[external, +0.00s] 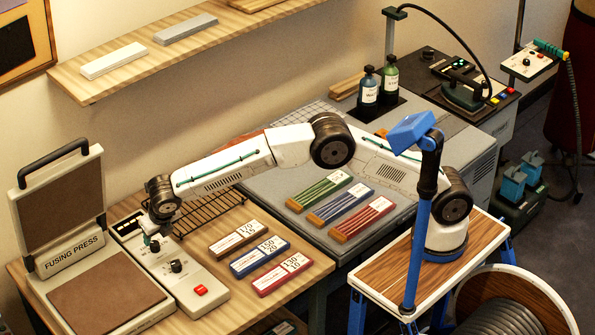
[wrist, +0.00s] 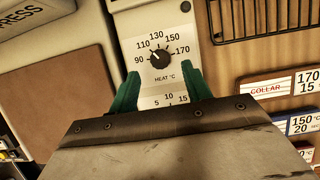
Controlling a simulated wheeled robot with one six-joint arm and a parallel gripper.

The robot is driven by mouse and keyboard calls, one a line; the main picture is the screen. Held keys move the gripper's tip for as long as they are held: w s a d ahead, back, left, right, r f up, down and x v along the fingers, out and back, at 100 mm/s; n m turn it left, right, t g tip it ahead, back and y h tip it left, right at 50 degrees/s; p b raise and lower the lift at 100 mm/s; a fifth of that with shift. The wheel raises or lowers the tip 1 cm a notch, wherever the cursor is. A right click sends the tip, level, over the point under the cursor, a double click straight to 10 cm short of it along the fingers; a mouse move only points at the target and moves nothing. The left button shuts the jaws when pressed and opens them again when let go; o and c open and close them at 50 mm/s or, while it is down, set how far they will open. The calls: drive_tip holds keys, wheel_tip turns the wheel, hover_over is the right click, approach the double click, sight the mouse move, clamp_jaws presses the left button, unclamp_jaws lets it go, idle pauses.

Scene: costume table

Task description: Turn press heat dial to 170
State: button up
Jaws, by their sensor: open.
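The heat dial (wrist: 159,57) is a black knob on the fusing press's pale control panel (external: 206,279). Its scale reads 90, 110, 130, 150 and 170, with 170 at the right. The pointer seems to face upper left, near 110. My gripper (wrist: 160,72) is open, its green fingers either side of the dial's lower part in the wrist view, apart from each other with nothing between them. In the external view my gripper (external: 153,242) is over the panel's upper part and largely hides the heat dial.
A second dial (external: 176,266) and a red button (external: 200,290) are lower on the panel. The fusing press's open lid (external: 62,205) stands to the left. A wire rack (external: 205,212) is close on the right. Brown (external: 236,239), blue (external: 259,258) and red (external: 281,275) cards lie beyond.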

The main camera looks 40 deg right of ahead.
drive_tip(key=s+d+m, duration=0.2)
drive_tip(key=m, duration=0.1)
drive_tip(key=s+d+f+m+g+h, duration=0.1)
drive_tip(key=m, duration=0.1)
drive_tip(key=shift+s, duration=0.3)
drive_tip(key=d, duration=0.1)
drive_tip(key=d+m, duration=0.2)
drive_tip(key=shift+s+d+r+g, duration=0.1)
drive_tip(key=shift+s+g, duration=0.15)
drive_tip(key=shift+g, duration=0.05)
drive_tip(key=d+r+m+g, duration=0.1)
drive_tip(key=d+m, duration=0.3)
drive_tip(key=d, duration=0.4)
drive_tip(key=s+d+r+m, duration=0.1)
drive_tip(key=d+r+m, duration=0.3)
drive_tip(key=d, duration=0.4)
drive_tip(key=d+r+m+g+h, duration=0.1)
drive_tip(key=d+m, duration=0.3)
drive_tip(key=d, duration=0.4)
drive_tip(key=shift+s+d+r+g, duration=0.3)
drive_tip(key=shift+s+d+r, duration=0.05)
drive_tip(key=shift+r, duration=0.5)
